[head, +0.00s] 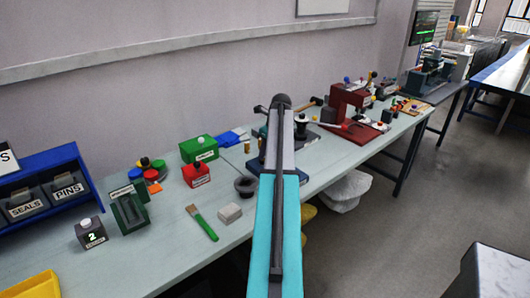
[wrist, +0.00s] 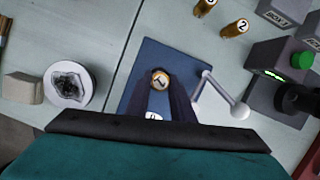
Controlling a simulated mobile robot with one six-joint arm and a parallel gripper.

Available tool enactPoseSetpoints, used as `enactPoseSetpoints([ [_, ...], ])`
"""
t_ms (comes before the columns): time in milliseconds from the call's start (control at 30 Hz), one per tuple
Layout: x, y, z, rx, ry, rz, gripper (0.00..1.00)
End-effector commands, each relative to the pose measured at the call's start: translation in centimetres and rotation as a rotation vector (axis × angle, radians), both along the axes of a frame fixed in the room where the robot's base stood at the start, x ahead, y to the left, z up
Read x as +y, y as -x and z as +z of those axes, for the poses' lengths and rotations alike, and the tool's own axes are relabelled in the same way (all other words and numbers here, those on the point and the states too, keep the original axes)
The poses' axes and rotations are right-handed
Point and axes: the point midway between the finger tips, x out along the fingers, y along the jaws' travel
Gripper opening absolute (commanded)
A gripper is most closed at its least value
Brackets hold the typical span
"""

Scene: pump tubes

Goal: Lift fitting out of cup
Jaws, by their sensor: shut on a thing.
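In the wrist view my gripper (wrist: 162,88) points down over a blue plate (wrist: 136,92). Its dark fingers are shut on a round brass fitting (wrist: 160,78) with a dark mark on its top. The fingers and wrist hide the lower part of the fitting, so I cannot tell whether it sits in a cup or is clear of one. A round pale-rimmed cup (wrist: 88,86) with crumpled grey contents stands to the left, apart from the gripper. In the head view my arm hides the gripper and fitting.
A white lever with ball ends (wrist: 239,111) lies close right of the fingers. Brass pieces (wrist: 235,28) marked 2 stand behind. A box with a green knob (wrist: 303,60) is at the right. A grey block (wrist: 22,88) is at the left. A red press (head: 350,105) stands farther along the bench.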

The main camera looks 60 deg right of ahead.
Motion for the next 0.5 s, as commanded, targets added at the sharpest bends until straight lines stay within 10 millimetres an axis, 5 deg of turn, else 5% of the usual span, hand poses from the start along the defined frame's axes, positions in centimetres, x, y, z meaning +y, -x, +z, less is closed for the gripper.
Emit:
enactPoseSetpoints([
  [500, -0.02, 0.02, 0.70, 0.000, 0.000, 0.000, 0.00],
])
